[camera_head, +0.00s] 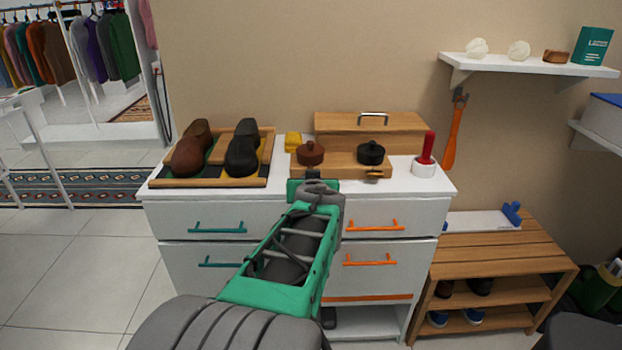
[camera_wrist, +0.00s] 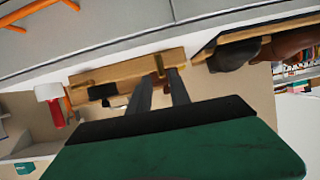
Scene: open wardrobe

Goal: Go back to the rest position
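My gripper (camera_wrist: 160,80) shows in the wrist view as two dark fingers with a gap between them. It is open, and nothing is visibly held. In the head view my green and grey arm reaches forward to the front of the white dresser (camera_head: 385,187). Beyond the fingers in the wrist view is a wooden stand (camera_wrist: 125,68). In the head view this wooden stand (camera_head: 340,172) carries a brown-lidded jar (camera_head: 310,154) and a black-lidded jar (camera_head: 371,154).
A wooden tray (camera_head: 208,183) with brown and black shoes lies left on the dresser. A yellow block (camera_head: 293,141), wooden box (camera_head: 400,127) and red-handled tool in a white cup (camera_head: 425,160) are nearby. A wooden shoe rack (camera_head: 500,240) stands right.

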